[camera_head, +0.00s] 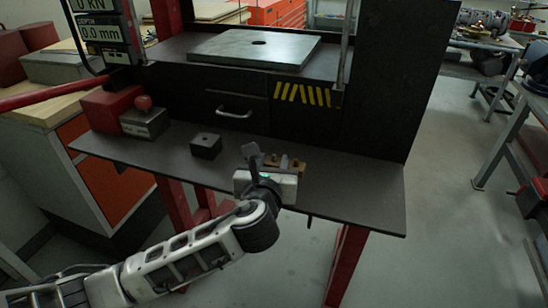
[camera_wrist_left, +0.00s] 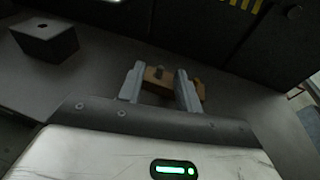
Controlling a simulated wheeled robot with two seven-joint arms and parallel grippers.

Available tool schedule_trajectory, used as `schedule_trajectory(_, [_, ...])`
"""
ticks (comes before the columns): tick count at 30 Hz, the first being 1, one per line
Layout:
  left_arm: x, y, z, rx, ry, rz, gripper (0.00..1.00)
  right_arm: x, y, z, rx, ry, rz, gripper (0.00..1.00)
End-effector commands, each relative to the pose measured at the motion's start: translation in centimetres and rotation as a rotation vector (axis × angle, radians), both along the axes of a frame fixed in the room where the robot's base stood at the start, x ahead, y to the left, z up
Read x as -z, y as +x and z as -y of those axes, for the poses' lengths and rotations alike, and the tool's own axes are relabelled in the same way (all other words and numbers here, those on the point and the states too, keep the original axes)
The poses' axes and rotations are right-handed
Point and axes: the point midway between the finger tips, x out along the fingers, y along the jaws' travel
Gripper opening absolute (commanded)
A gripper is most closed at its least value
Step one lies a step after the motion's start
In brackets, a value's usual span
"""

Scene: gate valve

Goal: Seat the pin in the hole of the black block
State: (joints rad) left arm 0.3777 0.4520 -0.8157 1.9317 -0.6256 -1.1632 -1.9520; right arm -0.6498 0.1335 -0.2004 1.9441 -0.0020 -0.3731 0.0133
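The black block (camera_head: 206,147) stands on the dark bench shelf, left of my left gripper, with a small hole in its top. It also shows at the upper left of the left wrist view (camera_wrist_left: 46,43). A wooden holder (camera_head: 298,170) lies on the shelf by my left gripper (camera_head: 268,160). In the left wrist view, the gripper's two fingers (camera_wrist_left: 159,86) are apart, with the wooden holder (camera_wrist_left: 153,85) beyond them. A small dark pin-like piece (camera_wrist_left: 158,72) stands at the holder between the fingers, with no visible contact. My right gripper is out of view.
A grey box with a red knob (camera_head: 144,120) and a red box (camera_head: 108,106) stand at the shelf's left. The press with a steel plate (camera_head: 255,48) and a drawer (camera_head: 234,113) rises behind. The shelf (camera_head: 350,195) is clear to the right.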

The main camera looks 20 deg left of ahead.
Motion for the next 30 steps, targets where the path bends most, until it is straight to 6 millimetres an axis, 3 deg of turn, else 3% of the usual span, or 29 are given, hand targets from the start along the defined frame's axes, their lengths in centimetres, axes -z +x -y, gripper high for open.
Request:
schedule_trajectory(3, [0.1,0.9,-0.2,0.0,-0.001,0.0,0.34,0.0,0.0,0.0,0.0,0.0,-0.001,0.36])
schedule_trajectory(10, [0.2,1.0,-0.2,0.001,-0.002,-0.001,0.34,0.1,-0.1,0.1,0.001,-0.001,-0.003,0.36])
schedule_trajectory(14, [0.2,1.0,-0.2,0.001,-0.001,0.0,0.0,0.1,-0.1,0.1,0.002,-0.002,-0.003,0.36])
schedule_trajectory(25, [0.1,1.0,-0.1,0.001,-0.001,0.0,0.0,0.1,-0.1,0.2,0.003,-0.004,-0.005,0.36])
schedule_trajectory(30, [-1.1,1.1,0.1,0.005,-0.002,0.004,0.0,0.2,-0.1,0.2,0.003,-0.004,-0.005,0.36])
